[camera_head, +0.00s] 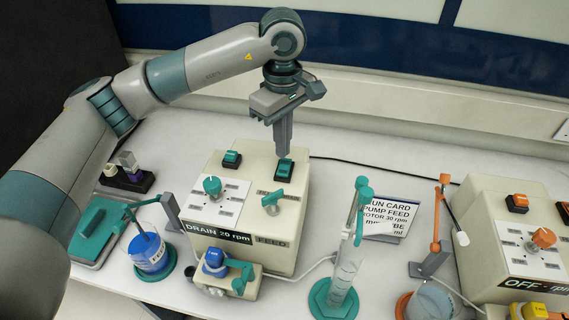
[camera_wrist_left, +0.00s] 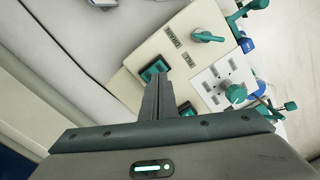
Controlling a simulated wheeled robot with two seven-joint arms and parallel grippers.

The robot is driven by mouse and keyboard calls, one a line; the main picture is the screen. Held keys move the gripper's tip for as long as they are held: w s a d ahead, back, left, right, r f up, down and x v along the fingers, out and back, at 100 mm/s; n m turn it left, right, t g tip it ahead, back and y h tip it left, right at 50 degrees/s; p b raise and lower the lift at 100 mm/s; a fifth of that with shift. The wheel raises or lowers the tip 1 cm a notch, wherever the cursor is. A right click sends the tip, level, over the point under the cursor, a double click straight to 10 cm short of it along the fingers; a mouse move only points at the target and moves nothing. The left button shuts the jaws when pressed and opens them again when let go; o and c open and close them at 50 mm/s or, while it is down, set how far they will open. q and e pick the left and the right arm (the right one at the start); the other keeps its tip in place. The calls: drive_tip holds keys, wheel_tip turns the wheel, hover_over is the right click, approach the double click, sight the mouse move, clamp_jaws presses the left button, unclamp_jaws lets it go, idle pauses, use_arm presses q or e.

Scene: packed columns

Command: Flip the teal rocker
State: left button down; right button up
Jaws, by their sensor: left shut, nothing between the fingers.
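One teal rocker (camera_head: 232,158) is at the back left, the other teal rocker (camera_head: 284,168) at the back right. My left gripper (camera_head: 283,149) points down with its fingers shut and empty, its tips right at or just above the back-right rocker. In the left wrist view the fingertips (camera_wrist_left: 159,76) lie beside that rocker (camera_wrist_left: 153,68); contact cannot be told. My right gripper is not in view.
The box also has a teal knob (camera_head: 212,186) and a teal valve handle (camera_head: 271,202). A similar box with orange controls (camera_head: 520,235) stands at right. Beakers, a cylinder (camera_head: 342,275) and a run card (camera_head: 388,215) stand around. Table behind the boxes is mostly clear.

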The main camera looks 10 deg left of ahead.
use_arm(q)
drive_tip(key=shift+r, duration=0.85)
